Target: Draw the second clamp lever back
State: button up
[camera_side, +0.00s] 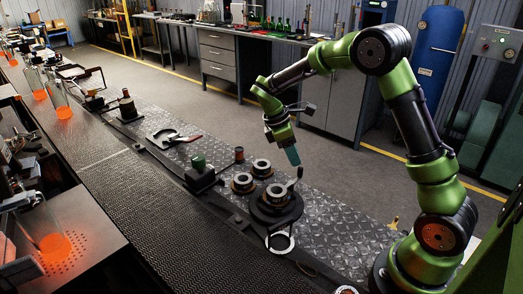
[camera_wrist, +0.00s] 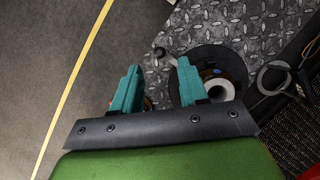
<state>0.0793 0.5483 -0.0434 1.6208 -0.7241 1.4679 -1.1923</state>
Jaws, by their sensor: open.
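My gripper (camera_side: 292,155) hangs above and to the right of the round dark mould fixture (camera_side: 268,214), over the tread plate. In the wrist view its two teal fingers stand apart with nothing held between them (camera_wrist: 159,70). A short clamp lever (camera_side: 296,178) with a rounded end sticks up at the fixture's right edge, just below the fingers. In the wrist view a lever with a pale rounded end (camera_wrist: 161,53) shows beyond the fingertips, beside the dark disc (camera_wrist: 236,63). The right finger hides part of the disc. I cannot tell which lever is the second.
Two ring-shaped parts (camera_side: 243,183) stand beside the fixture. A white ring (camera_side: 280,242) lies in front of it. The tread plate (camera_side: 335,215) right of the fixture is clear.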

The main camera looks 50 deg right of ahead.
aim_at(299, 168)
jog(key=x, duration=0.6)
jog(key=shift+c, duration=0.3)
grip_shut()
